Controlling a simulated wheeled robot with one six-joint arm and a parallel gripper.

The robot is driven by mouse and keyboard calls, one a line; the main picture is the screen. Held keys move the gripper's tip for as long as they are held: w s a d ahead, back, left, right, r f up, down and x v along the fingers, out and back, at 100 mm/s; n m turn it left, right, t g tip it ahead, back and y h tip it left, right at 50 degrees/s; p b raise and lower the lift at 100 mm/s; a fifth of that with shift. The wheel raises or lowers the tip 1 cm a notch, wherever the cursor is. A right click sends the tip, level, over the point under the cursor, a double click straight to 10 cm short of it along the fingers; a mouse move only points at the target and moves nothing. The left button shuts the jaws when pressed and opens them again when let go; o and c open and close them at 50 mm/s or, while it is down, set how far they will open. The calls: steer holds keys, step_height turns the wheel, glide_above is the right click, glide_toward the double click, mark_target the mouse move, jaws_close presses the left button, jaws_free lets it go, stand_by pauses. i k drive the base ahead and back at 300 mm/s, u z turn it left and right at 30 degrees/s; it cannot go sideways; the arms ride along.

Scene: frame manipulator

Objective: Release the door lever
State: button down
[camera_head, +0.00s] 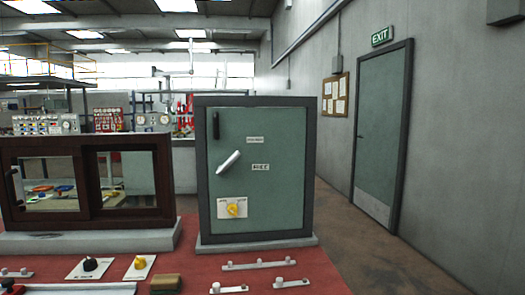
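A grey-green door (270,205) in a dark frame stands upright at the middle of the head view. A silver lever (229,161) is on its left half, slanting from lower left to upper right. A small black vertical handle (216,125) is above it near the door's left edge. A label reading "FREE" (260,167) is right of the lever, with another small label (255,140) higher up. The door looks closed. My gripper is not in view, and nothing touches the lever.
A red tabletop (200,285) carries the door unit, a brown-framed sliding window (85,183), a black knob (90,264), another yellow knob (139,262), a brown block (166,284) and low metal bars (258,265). A separate exit door (382,130) is behind right.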

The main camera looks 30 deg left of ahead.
mark_target(221, 170)
steer(key=u, duration=0.05)
steer(key=i, duration=0.75)
steer(key=u, duration=1.05)
steer(key=i, duration=0.65)
steer(key=u, duration=0.65)
